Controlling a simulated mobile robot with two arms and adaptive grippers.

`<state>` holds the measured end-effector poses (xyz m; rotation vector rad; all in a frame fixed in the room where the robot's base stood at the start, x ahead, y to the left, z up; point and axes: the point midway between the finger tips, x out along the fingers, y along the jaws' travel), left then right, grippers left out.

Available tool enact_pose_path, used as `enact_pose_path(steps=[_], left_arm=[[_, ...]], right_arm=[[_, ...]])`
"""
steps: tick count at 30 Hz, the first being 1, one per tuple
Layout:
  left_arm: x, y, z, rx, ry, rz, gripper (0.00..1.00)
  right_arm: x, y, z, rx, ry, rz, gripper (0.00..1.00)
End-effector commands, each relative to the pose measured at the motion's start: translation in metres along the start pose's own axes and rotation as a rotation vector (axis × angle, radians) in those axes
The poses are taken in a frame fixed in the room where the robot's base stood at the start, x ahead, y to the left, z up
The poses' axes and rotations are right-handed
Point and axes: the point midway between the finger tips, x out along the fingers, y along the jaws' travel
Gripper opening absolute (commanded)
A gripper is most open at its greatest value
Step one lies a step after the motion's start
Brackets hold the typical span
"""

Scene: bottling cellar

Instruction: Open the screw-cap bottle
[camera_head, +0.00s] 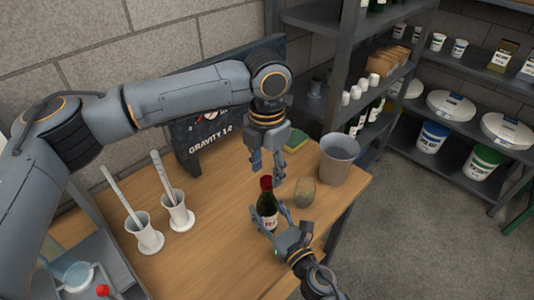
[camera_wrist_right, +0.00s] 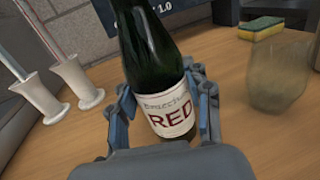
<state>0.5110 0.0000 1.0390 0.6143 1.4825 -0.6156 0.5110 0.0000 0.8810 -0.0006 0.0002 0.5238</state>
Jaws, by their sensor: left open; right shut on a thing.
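A dark green bottle (camera_head: 267,208) with a red cap (camera_head: 266,183) and a white label stands on the wooden table. My right gripper (camera_head: 270,222) is shut around its body. In the right wrist view the bottle (camera_wrist_right: 148,45) sits between the two fingers, its label reading "RED", and its cap is out of frame. My left gripper (camera_head: 267,167) is open and points down just above the red cap. Whether its fingertips touch the cap cannot be told.
A sponge (camera_head: 296,142) lies behind. Two white cylinder stands (camera_head: 179,213) are at left. A dark sign (camera_head: 200,140) stands behind; shelves (camera_head: 340,60) rise at right.

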Motion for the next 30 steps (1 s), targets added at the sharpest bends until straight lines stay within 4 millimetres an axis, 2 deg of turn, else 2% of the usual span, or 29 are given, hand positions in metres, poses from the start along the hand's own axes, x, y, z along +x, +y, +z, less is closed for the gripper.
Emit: enact_pose_path(steps=[6,15,16,21,23,30], left_arm=[[0.021,0.0,0.0,-0.001,0.001,0.001,0.48],[0.024,0.0,0.0,-0.001,0.0,0.0,0.48],[0.024,0.0,0.0,-0.001,0.0,0.0,0.46],[0.023,0.0,0.0,-0.002,0.0,0.001,0.11],[0.023,0.0,0.0,-0.002,0.0,0.001,0.0],[0.024,0.0,0.0,-0.043,0.001,0.0,0.0]], right_arm=[[0.0,0.0,0.0,0.0,0.001,0.0,0.0],[0.0,0.0,-0.001,0.0,0.001,0.0,0.0],[0.0,0.0,-0.001,0.0,0.001,0.0,0.0],[0.0,0.0,-0.001,0.0,0.001,0.0,0.0],[0.0,0.0,-0.001,0.0,0.001,0.0,0.0],[0.0,0.0,-0.001,0.0,0.001,0.0,0.0]])
